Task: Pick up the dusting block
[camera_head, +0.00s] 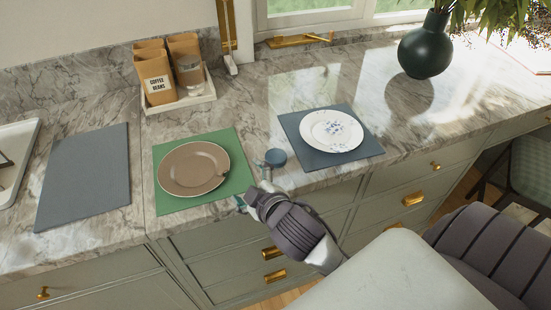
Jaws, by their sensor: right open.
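A small blue rounded piece (276,157), which may be the dusting block, sits on the counter between the green mat and the dark blue mat. My right gripper (253,184) is open at the front of the counter, by the right edge of the green mat. One finger is close to the blue piece, and I cannot tell whether they touch. The other finger is lower left, near the counter's front edge. My left gripper is not in view.
A brown plate (190,168) lies on the green mat (167,205). A white patterned plate (345,121) lies on the dark blue mat (345,155). Paper bags (157,84) stand in a tray (178,103) behind. A grey mat (85,178) is left; a dark vase (425,50) stands back right.

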